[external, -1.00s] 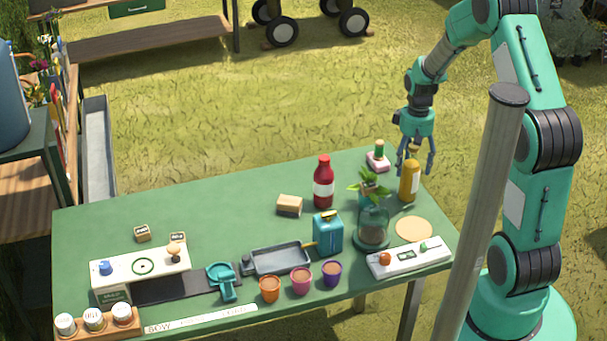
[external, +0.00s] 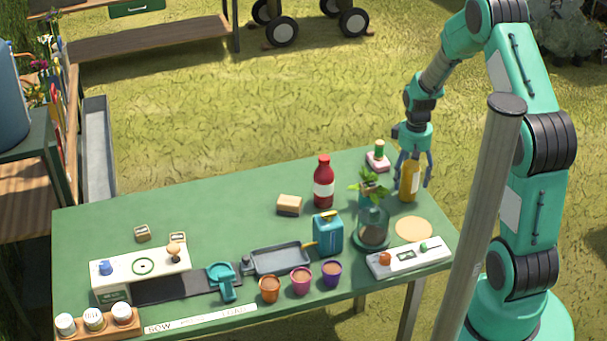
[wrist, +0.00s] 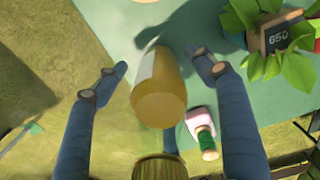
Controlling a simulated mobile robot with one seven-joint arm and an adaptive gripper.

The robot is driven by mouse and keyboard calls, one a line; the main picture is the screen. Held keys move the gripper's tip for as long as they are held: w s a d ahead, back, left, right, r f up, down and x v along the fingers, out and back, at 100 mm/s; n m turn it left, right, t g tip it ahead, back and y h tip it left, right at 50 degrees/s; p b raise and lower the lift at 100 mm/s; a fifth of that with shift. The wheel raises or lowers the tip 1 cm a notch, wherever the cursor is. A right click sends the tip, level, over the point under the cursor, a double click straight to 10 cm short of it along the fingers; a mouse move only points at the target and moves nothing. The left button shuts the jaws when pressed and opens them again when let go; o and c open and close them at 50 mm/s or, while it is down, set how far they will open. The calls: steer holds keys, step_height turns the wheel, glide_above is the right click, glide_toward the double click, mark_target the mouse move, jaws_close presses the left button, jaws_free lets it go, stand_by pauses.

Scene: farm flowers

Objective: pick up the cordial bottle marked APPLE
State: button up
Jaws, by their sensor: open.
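An amber bottle (external: 409,185) with a pale label stands upright at the right back of the green table. Its marking cannot be read from here. A red bottle (external: 323,184) with a white label stands farther left; its marking is also too small to read. My gripper (external: 412,180) is open and pointing down, with its fingers around the upper part of the amber bottle. In the wrist view the amber bottle (wrist: 160,98) lies between the spread fingers, with gaps visible at both sides. The fingers do not appear to touch it.
A round tan mat (external: 413,229) lies in front. The table's right edge is near.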

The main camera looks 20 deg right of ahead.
mark_target(411, 165)
steer(key=shift+c, duration=0.2)
jaws_close()
stand_by(0.3)
steer(key=shift+r, duration=0.1)
steer(key=shift+r+p, duration=0.3)
steer(key=shift+r, duration=0.45)
step_height(411, 165, up, 2)
steer(key=shift+r+p, duration=0.15)
steer(key=shift+p, duration=0.2)
steer(key=s+a+r+p, duration=0.1)
steer(key=s+p, duration=0.1)
steer(key=s, duration=1.4)
steer(key=shift+a, duration=0.35)
